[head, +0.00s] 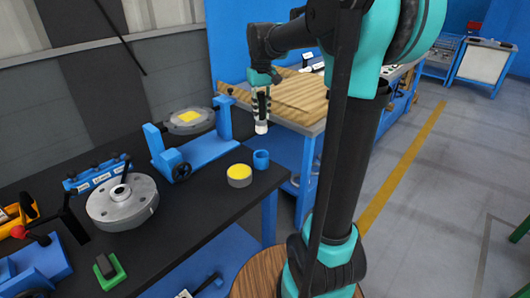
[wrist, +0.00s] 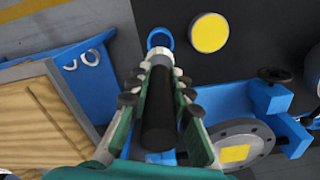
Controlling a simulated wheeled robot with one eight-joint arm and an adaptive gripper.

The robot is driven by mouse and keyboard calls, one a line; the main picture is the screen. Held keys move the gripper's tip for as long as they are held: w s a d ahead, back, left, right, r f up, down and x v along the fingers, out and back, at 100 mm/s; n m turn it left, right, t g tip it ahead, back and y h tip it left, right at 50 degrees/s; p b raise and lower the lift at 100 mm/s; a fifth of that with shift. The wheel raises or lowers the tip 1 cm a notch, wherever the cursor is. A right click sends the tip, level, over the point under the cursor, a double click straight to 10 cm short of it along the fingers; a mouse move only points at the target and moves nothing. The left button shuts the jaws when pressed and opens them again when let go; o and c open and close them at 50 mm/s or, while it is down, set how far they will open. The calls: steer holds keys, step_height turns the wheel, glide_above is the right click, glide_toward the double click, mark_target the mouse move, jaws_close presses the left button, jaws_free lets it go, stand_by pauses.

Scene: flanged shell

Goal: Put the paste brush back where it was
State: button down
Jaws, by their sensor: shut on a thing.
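My gripper (head: 262,97) is shut on the paste brush (head: 261,127), whose pale tip points down above the dark bench. In the wrist view the fingers of my gripper (wrist: 160,85) close around the brush's black handle (wrist: 157,125). A small blue cup (head: 261,160) stands on the bench below the brush in the head view. In the wrist view the cup's blue rim (wrist: 153,34) shows just beyond the pale brush tip, partly hidden by it. A round tin with a yellow top (head: 239,176) stands beside the cup; it also shows in the wrist view (wrist: 209,33).
A blue cradle (head: 185,160) stands behind the tin, with a grey flanged disc bearing a yellow square (head: 190,121) near it. Another grey flange (head: 122,205) sits at left. A wooden-topped table (head: 290,97) stands behind. Some bench around the cup is clear.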

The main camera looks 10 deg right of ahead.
mark_target(262, 121)
step_height(262, 121, down, 15)
steer(key=shift+r, duration=0.1)
stand_by(0.3)
steer(key=c, duration=1.4)
jaws_free()
steer(key=shift+o, duration=0.2)
step_height(262, 121, up, 12)
steer(key=shift+f, duration=0.25)
steer(key=shift+s+r, duration=0.1)
steer(key=s+d+f+m+t, duration=0.1)
steer(key=s+d+f+t, duration=0.1)
steer(key=s+f, duration=0.7)
steer(key=s+d+f+m+t, duration=0.1)
steer(key=s+d+f+t, duration=0.1)
steer(key=s+f, duration=0.6)
steer(key=s, duration=0.4)
steer(key=shift+s+f+m, duration=0.3)
steer(key=shift+f, duration=0.1)
